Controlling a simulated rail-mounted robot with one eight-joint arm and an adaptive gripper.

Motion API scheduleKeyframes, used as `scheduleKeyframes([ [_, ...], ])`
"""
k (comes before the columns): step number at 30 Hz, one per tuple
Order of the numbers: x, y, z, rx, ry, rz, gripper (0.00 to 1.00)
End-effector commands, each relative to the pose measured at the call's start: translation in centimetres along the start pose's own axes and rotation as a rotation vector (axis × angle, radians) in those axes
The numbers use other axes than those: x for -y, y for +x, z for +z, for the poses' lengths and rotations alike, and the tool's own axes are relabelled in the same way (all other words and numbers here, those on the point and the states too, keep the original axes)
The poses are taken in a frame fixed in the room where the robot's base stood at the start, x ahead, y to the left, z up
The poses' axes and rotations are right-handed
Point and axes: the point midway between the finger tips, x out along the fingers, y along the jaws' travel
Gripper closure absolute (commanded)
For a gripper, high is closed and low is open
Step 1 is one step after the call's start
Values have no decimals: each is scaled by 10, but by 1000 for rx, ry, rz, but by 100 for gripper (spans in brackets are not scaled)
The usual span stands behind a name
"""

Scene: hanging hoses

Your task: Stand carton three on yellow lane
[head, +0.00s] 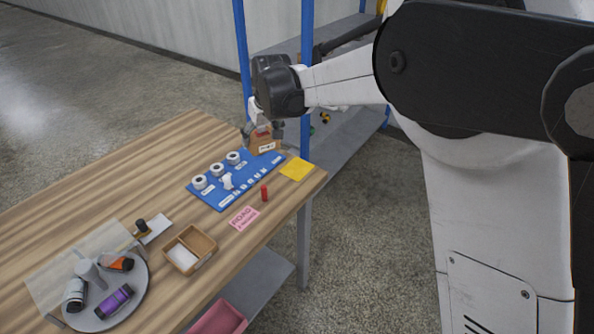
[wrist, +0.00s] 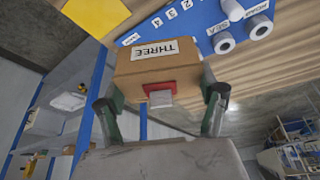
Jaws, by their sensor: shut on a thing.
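Carton three, a brown box, shows in the wrist view (wrist: 165,70) with a white label reading THREE and a red and white piece on its near face. My gripper (wrist: 160,100) has a finger at each side of the carton and is shut on it. In the head view the carton (head: 265,144) is below my gripper (head: 263,128), by the far end of the blue board. I cannot tell whether it touches anything beneath. The yellow patch (head: 297,168) lies flat and bare near the table's right corner; it also shows in the wrist view (wrist: 92,14).
The blue board (head: 215,193) carries several white rolls. A red cylinder (head: 264,193), a pink card (head: 244,218), a wooden divided box (head: 205,243) and a round tray (head: 139,287) with bottles stand nearer. A blue-posted shelf (head: 305,85) is behind the table.

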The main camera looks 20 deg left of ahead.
Motion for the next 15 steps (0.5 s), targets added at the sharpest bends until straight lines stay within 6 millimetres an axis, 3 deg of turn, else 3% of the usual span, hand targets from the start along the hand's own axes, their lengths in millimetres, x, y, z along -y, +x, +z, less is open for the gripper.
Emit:
scheduleKeyframes([
  [5, 9, 4, -5, 0, -18, -8, 55],
  [15, -50, 31, 24, 0, -16, -7, 55],
])
